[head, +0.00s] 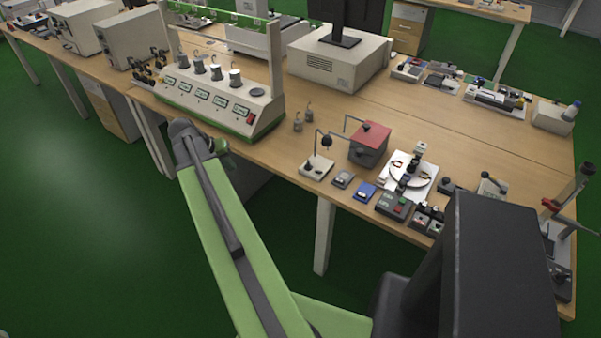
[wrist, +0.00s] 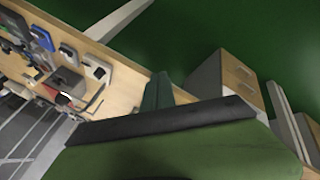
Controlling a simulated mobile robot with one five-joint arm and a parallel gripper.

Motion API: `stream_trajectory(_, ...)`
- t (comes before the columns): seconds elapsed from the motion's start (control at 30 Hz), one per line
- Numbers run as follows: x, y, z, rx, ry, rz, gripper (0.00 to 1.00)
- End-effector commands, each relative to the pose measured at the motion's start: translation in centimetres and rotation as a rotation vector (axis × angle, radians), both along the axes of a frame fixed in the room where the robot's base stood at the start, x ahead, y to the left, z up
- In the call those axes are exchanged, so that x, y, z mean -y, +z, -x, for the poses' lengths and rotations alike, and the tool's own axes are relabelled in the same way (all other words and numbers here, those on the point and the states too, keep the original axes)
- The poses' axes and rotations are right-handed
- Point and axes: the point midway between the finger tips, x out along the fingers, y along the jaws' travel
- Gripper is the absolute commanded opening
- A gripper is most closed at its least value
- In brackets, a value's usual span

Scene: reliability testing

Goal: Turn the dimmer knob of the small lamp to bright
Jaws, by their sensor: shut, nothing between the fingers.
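The small lamp (head: 316,168) stands near the front edge of the bench, with a pale base, a thin bent neck and a dark head. Small dark spots show on its base; which is the dimmer knob, and its setting, I cannot tell. The lamp also shows small in the wrist view (wrist: 96,67). My gripper (wrist: 157,90) shows as dark green fingers, shut and empty. It is apart from the lamp. In the head view my arm's far end is left of the lamp, near the bench edge, and the fingertips are not clear there.
A red-topped box (head: 370,144) stands right of the lamp. A grey box (head: 343,179) and a blue box (head: 364,191) lie along the front edge. Two small metal weights (head: 303,118) stand behind left. A long white apparatus (head: 215,98) stands farther left.

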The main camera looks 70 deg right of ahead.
Motion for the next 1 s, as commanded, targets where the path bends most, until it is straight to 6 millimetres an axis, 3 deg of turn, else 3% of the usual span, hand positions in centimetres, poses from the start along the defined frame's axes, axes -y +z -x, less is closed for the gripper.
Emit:
stream_trajectory(0.03, 3.9, -1.1, 3.3, -0.005, -0.09, 0.042, 0.0)
stream_trajectory(0.1, 7.4, -1.0, 7.0, -0.01, -0.183, 0.092, 0.0)
stream_trajectory(0.23, 10.7, -0.8, 11.1, -0.019, -0.274, 0.143, 0.0)
stream_trajectory(0.47, 11.5, -1.0, 12.0, -0.021, -0.292, 0.154, 0.0)
stream_trajectory(0.9, 15.7, -8.6, 14.9, -0.021, -0.292, 0.152, 0.0)
stream_trajectory(0.97, 16.3, -9.5, 15.3, -0.021, -0.293, 0.152, 0.0)
stream_trajectory(1.0, 16.4, -8.9, 16.0, -0.022, -0.293, 0.153, 0.0)
